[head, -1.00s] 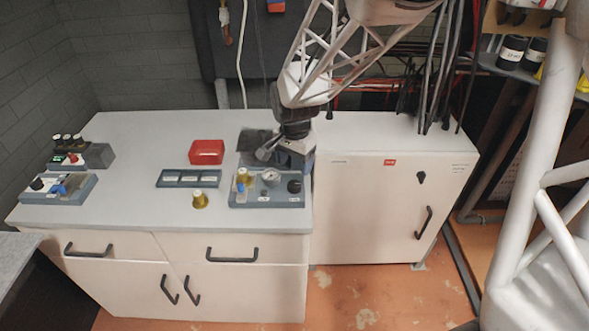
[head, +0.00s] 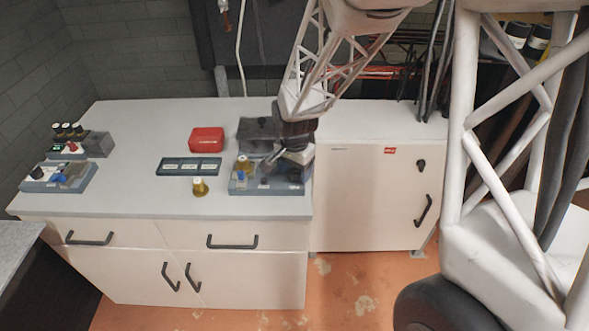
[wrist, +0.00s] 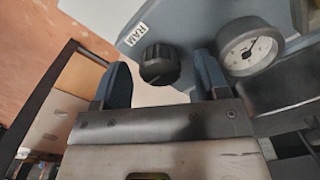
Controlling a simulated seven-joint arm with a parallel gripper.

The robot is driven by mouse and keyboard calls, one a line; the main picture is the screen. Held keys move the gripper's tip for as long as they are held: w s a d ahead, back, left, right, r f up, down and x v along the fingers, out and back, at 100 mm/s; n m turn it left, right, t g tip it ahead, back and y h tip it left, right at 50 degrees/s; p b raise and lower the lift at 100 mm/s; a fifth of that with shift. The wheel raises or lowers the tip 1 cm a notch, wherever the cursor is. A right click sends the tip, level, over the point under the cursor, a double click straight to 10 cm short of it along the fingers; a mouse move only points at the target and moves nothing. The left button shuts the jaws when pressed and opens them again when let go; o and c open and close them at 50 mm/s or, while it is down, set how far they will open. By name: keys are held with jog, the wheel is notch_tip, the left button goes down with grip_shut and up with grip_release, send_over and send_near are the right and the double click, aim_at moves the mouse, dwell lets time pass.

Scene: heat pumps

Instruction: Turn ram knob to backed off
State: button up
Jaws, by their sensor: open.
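The black ram knob (wrist: 160,65) shows in the wrist view on a blue-grey panel, beside a white label (wrist: 135,34) reading RAM. My gripper (wrist: 160,82) is open, with one blue finger to the left of the knob and one to the right. The knob appears between and just beyond the fingertips; I cannot tell whether they touch it. In the head view my gripper (head: 297,165) is over the right part of the panel unit (head: 262,187) and hides the knob there. A round gauge (wrist: 248,46) sits right of the knob in the wrist view.
A red box (head: 207,140) and a dark three-part tray (head: 190,166) lie further left. Two more control units stand at the bench's far left. The bench front (head: 150,205) is mostly clear.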

jog(key=shift+c, duration=0.4)
jog(key=c, duration=0.8)
jog(key=shift+c, duration=0.2)
jog(key=shift+n, duration=0.4)
jog(key=n, duration=0.4)
jog(key=shift+r, duration=0.1)
jog(key=n, duration=0.8)
jog(key=shift+n, duration=0.3)
jog(key=n, duration=0.4)
jog(key=shift+n, duration=0.3)
